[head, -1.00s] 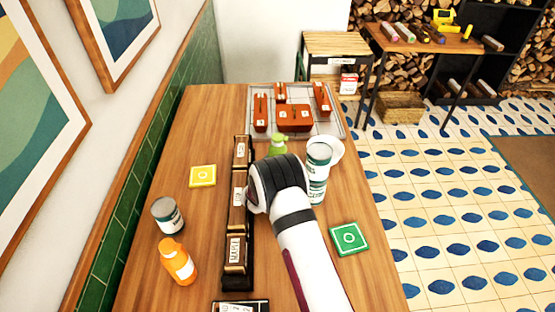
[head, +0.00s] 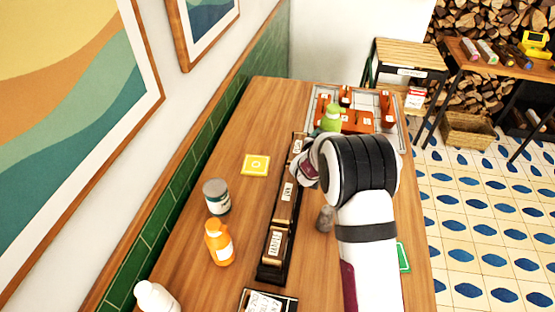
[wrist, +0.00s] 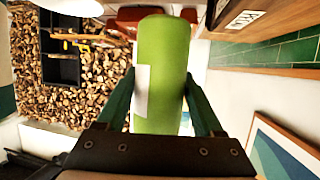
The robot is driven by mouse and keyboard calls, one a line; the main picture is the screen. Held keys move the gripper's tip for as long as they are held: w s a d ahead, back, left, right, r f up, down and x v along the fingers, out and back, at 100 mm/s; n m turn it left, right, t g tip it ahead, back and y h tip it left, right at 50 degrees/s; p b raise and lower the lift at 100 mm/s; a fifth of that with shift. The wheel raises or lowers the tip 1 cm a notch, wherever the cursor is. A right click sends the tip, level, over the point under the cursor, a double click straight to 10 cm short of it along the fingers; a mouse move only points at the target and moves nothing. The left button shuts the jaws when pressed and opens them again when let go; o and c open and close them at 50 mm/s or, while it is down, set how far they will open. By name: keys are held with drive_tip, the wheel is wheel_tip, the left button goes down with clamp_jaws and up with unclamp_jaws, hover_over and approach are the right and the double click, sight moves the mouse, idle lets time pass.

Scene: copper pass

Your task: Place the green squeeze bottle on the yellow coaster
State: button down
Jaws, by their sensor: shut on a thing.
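The green squeeze bottle (head: 331,117) shows above and behind my wrist in the head view, in front of the orange-red boxes. In the wrist view my gripper (wrist: 160,82) is shut on the green bottle (wrist: 160,50), one finger on each side. The bottle appears lifted off the table. The yellow coaster (head: 255,165) lies flat and empty on the table, left of the long dark rack. My gripper is to the right of the coaster, across the rack. The fingers are hidden behind my wrist in the head view.
The dark rack (head: 280,235) with labelled blocks runs along the table. An orange bottle (head: 219,243), a grey-green jar (head: 216,197) and a white bottle (head: 156,297) stand left. A tray (head: 402,130) holds orange-red boxes.

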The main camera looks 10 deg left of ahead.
drive_tip(key=s+a+n+y, duration=0.1)
drive_tip(key=a+y, duration=0.1)
drive_tip(key=a, duration=0.1)
drive_tip(key=s+a+r+n+y, duration=0.1)
drive_tip(key=a+n, duration=0.1)
drive_tip(key=a, duration=0.1)
drive_tip(key=s+a+n+y, duration=0.1)
drive_tip(key=a+y, duration=0.1)
drive_tip(key=a, duration=0.2)
drive_tip(key=shift+s+r+n+y, duration=0.2)
drive_tip(key=shift+n+y, duration=0.1)
drive_tip(key=shift+n, duration=0.1)
drive_tip(key=a+f, duration=0.7)
drive_tip(key=a, duration=0.4)
hover_over(253, 171)
wheel_tip(253, 171, down, 4)
drive_tip(key=shift+r, duration=0.1)
unclamp_jaws()
drive_tip(key=shift+d+f, duration=0.1)
drive_tip(key=shift+f, duration=0.15)
drive_tip(key=shift+r, duration=0.1)
